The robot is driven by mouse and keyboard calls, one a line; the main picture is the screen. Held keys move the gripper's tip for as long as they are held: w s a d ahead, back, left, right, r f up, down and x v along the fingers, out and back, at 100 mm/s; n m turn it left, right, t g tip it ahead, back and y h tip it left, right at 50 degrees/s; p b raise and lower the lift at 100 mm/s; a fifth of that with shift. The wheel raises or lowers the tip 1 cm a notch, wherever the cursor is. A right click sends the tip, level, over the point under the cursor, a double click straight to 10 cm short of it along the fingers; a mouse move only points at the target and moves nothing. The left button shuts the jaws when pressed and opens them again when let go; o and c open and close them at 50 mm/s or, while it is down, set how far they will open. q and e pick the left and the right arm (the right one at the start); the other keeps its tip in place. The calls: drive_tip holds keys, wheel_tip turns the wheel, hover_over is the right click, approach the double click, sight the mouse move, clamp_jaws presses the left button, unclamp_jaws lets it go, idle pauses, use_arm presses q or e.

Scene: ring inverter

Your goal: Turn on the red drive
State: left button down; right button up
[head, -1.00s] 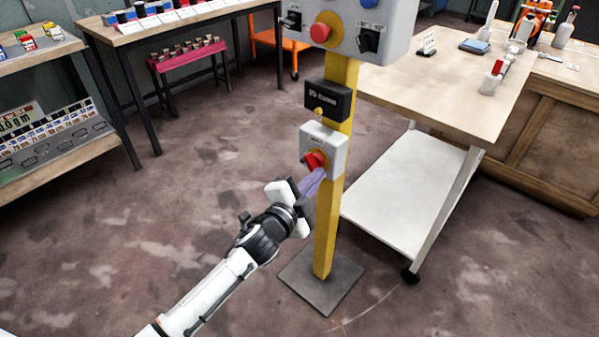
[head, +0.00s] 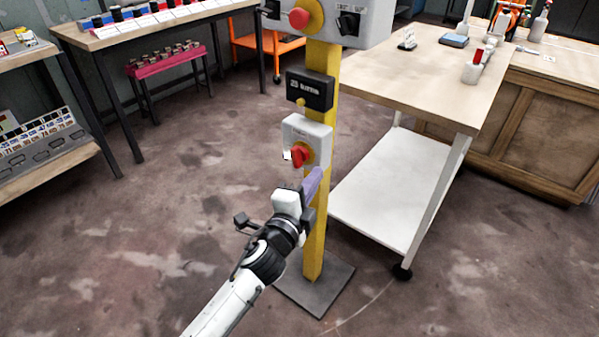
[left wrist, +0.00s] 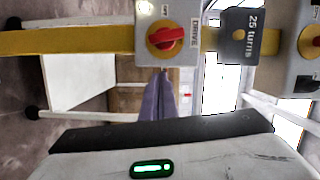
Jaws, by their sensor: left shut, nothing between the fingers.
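The red drive switch (head: 298,157) is a red handle on a yellow disc, on a light grey box (head: 318,131) fixed to a yellow post. In the left wrist view the box is marked DRIVE, and the red handle (left wrist: 165,38) lies roughly along the post, slightly tilted. My left gripper (head: 313,182) has purple fingers, shut and empty. They are just below the switch in the head view. In the left wrist view the fingers (left wrist: 160,95) point at the box's edge, apart from the handle. My right gripper is out of view.
A black box (head: 309,90) reading 25 turns sits above the switch. Higher up is a grey panel (head: 335,22) with a red button. A wooden-topped table (head: 420,75) with a white lower shelf stands right of the post. The floor at left is open.

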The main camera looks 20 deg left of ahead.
use_arm(q)
drive_tip(key=s+a, duration=0.1)
drive_tip(key=s, duration=0.8)
drive_tip(key=shift+s+a+r+p, duration=0.3)
drive_tip(key=shift+s+a+p, duration=0.1)
